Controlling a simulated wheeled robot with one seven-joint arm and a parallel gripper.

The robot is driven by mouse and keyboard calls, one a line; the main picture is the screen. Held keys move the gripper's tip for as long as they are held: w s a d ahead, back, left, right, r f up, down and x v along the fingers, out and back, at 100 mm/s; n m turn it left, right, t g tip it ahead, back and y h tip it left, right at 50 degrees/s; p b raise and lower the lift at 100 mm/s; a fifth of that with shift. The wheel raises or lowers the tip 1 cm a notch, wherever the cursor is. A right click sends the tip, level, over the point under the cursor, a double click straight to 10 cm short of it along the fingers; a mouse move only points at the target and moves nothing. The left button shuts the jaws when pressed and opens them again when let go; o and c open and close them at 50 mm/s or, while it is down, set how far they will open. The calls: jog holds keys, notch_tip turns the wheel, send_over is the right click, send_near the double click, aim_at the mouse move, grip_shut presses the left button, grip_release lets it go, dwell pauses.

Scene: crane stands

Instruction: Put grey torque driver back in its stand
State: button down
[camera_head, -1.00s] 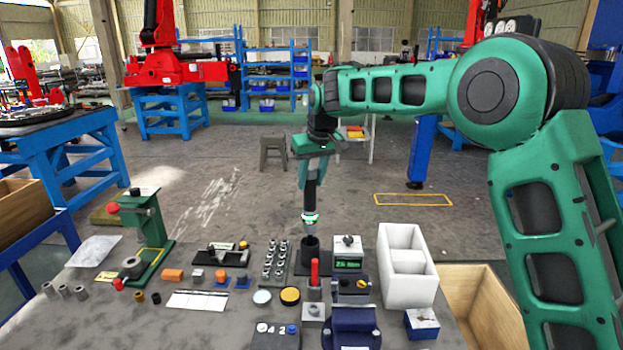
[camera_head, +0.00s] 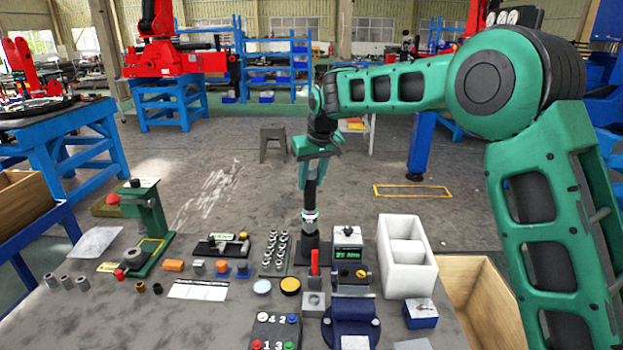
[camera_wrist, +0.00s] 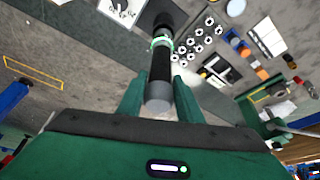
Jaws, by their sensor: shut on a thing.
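The grey torque driver (camera_wrist: 159,85) is a dark cylinder with a grey end and a white and green ring. My gripper (camera_head: 311,182) is shut on its upper part and holds it upright, ring downward. In the wrist view my gripper's fingers (camera_wrist: 157,88) stand on both sides of the handle. The stand is a black upright holder on a dark square base (camera_head: 298,256), directly below the driver. The ring is close to the holder's top. The driver's lower end meets the holder in the picture; I cannot tell how deep it sits.
A box with a green display (camera_head: 348,254) stands close right of the stand, and a rack of sockets (camera_head: 275,252) close left. A white two-part bin (camera_head: 406,280) is further right. A red-handled tool (camera_head: 314,264) and a blue vise (camera_head: 350,328) stand in front.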

send_over(311, 210)
jog(key=w, duration=0.1)
jog(key=shift+f, duration=2.15)
jog(key=c, duration=1.2)
grip_release()
jog(key=shift+f, duration=0.1)
jog(key=shift+v, duration=2.55)
